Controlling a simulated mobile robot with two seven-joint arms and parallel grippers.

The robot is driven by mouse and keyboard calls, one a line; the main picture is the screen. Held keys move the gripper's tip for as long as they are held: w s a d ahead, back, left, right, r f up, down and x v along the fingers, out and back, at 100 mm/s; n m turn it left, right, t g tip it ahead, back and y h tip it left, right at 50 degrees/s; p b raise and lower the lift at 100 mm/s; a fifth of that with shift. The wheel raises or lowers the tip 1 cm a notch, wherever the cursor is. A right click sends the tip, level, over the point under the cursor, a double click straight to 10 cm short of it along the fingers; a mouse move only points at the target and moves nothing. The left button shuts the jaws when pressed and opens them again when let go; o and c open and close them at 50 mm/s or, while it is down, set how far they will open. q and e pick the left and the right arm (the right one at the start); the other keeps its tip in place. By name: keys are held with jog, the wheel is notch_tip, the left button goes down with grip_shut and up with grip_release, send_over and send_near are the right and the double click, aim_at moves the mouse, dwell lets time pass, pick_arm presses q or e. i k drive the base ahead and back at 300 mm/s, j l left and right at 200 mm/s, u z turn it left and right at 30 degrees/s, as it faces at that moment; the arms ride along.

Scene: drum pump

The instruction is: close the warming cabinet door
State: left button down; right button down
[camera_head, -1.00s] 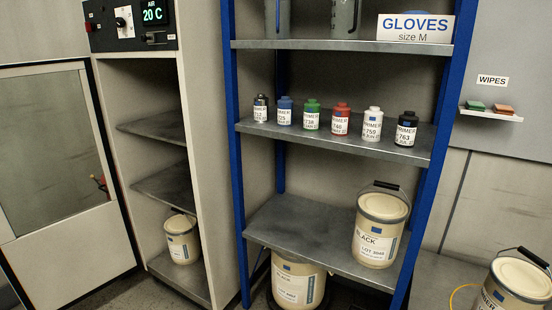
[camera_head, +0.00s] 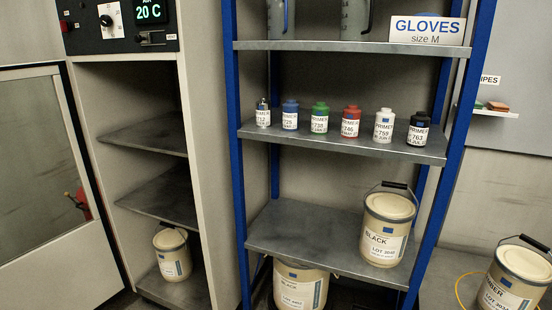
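The warming cabinet (camera_head: 200,190) stands at the left with its front open. Its door (camera_head: 62,265) is swung out to the left, a pale frame around a large glass pane (camera_head: 35,170). Inside are grey shelves, and a cream pail (camera_head: 172,255) stands at the bottom. A control panel (camera_head: 120,25) with a dial and a display reading 20 C sits above the opening. A small red shape (camera_head: 77,202) shows at the glass; I cannot tell what it is. Neither gripper is in view.
A blue-framed rack (camera_head: 345,145) right of the cabinet holds several primer bottles, a gloves sign and a BLACK pail (camera_head: 386,230). Another pail (camera_head: 300,287) is beneath it. An amber-labelled pail (camera_head: 516,280) stands at the lower right, by a yellow cable.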

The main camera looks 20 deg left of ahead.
aim_at(82, 268)
jog(key=k+j, duration=0.1)
jog(key=j, duration=1.8)
jog(key=k+j, duration=0.15)
jog(key=j, duration=1.8)
jog(key=k+j, duration=0.15)
jog(key=j, duration=0.8)
jog(key=k+j, duration=0.1)
jog(key=j, duration=0.85)
